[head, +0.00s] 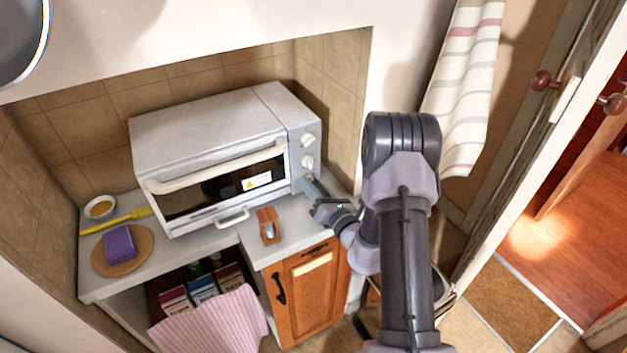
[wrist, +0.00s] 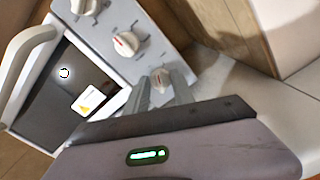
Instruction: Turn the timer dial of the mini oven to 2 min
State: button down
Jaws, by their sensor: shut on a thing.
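The mini oven (head: 205,130) is white and stands on the counter in the tiled niche. Its control panel (wrist: 112,28) carries three white dials in a column, with red marks visible on the upper two. The top dial (head: 308,140) and middle dial (head: 307,161) are free; the middle dial also shows in the wrist view (wrist: 127,44). The lowest dial (wrist: 160,77) sits between the fingers of my gripper (wrist: 158,86), which is shut on it. In the head view my gripper (head: 311,186) reaches the panel's lower part and hides that dial. Its pointer and scale are not readable.
The glass oven door with its white handle (head: 218,166) is closed, left of the dials. A purple sponge (head: 119,243) lies on a round board at left. The niche wall is close at right.

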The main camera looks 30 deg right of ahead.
jog(key=m+p, duration=0.3)
jog(key=m, duration=0.1)
jog(key=shift+m, duration=0.4)
dwell(0.4)
jog(key=c, duration=1.1)
grip_release()
jog(key=s, duration=1.7)
jog(key=shift+s+d+p, duration=0.25)
jog(key=shift+d+p, duration=0.1)
